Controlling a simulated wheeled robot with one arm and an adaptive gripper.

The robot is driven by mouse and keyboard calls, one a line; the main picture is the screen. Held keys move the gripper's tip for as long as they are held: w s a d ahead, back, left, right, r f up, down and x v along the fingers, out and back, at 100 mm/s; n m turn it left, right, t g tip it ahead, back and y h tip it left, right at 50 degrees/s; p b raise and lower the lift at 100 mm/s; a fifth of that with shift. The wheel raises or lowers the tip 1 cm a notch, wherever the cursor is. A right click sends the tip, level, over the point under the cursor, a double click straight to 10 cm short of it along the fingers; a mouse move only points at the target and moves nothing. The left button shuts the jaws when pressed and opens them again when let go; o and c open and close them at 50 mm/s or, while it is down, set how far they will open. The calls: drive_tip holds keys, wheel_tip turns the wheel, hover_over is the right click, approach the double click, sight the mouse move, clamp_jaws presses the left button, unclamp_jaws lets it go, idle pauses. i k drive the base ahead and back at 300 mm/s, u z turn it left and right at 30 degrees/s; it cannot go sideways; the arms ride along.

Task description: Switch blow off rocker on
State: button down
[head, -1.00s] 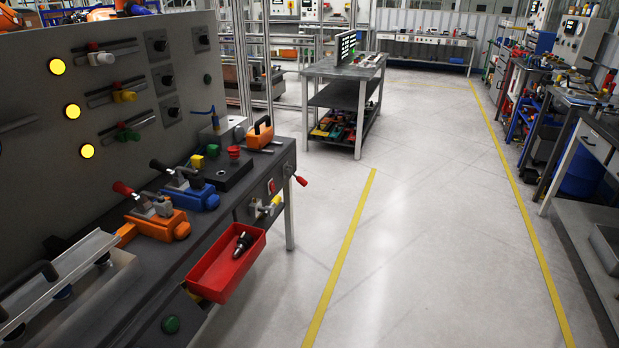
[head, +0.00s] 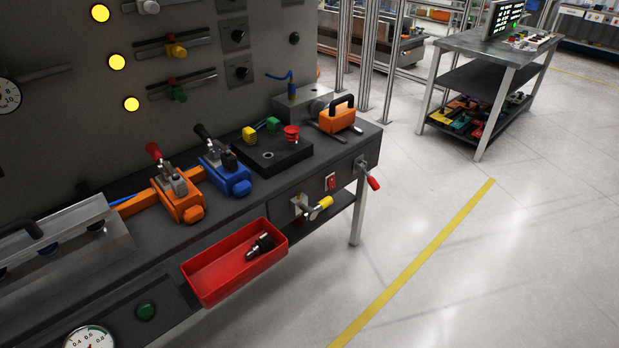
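My gripper is not in the picture.
A red tray (head: 228,262) juts from the bench front and holds a dark tool. Orange (head: 182,200) and blue (head: 228,177) clamps stand on the bench top. A grey cart (head: 485,45) stands back right. The floor right of the bench is clear.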

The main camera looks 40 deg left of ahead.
sight(331, 183)
drive_tip(key=u, duration=0.9)
drive_tip(key=i, duration=0.85)
drive_tip(key=u, duration=1.1)
drive_tip(key=i, duration=0.25)
drive_tip(key=u, duration=0.2)
